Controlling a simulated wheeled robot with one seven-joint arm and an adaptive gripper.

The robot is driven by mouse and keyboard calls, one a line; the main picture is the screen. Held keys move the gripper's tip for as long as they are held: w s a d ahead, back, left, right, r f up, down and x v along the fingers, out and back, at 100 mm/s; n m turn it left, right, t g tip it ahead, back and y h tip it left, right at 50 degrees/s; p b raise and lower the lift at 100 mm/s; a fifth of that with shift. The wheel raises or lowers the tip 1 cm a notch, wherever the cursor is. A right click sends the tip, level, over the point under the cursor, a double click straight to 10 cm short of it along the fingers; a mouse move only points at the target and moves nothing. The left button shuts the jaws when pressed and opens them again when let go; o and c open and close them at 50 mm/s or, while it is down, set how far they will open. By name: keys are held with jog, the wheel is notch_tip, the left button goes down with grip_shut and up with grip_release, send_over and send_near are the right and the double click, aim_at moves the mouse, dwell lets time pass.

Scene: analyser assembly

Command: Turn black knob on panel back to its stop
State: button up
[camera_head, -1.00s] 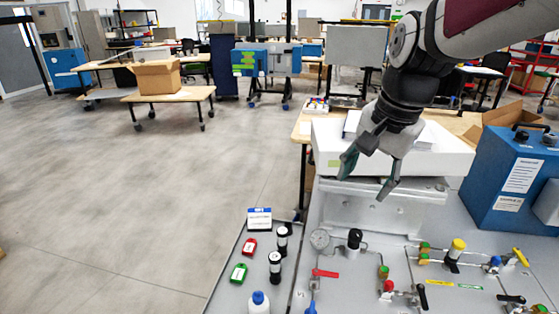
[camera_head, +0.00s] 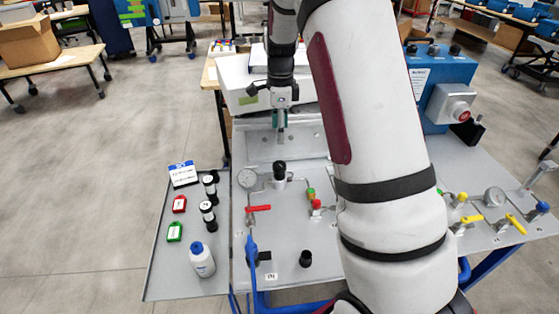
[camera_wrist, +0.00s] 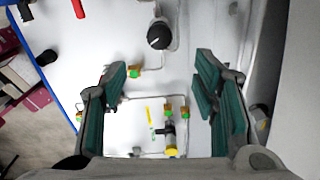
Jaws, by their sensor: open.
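The black knob (camera_head: 279,168) stands upright on the grey panel (camera_head: 290,225), just right of a round gauge. In the wrist view the round black knob (camera_wrist: 159,36) shows a white pointer line on its face. My gripper (camera_head: 281,126) points down behind the knob, above the white ledge at the panel's back. In the wrist view my gripper (camera_wrist: 163,85) has its green-padded fingers wide apart, with nothing between the pads. The knob lies toward the top of that view, apart from both fingers.
A gauge (camera_head: 250,180), a red-handled valve (camera_head: 258,208) and another black knob (camera_head: 305,258) are on the panel. A white bottle (camera_head: 202,260) and black-capped vials (camera_head: 208,215) stand on the left tray. My arm hides part of the panel's right side.

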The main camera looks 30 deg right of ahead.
aim_at(280, 164)
notch_tip(280, 164, down, 12)
jog(key=shift+f+p, duration=0.15)
jog(key=shift+p, duration=0.55)
jog(key=c, duration=1.2)
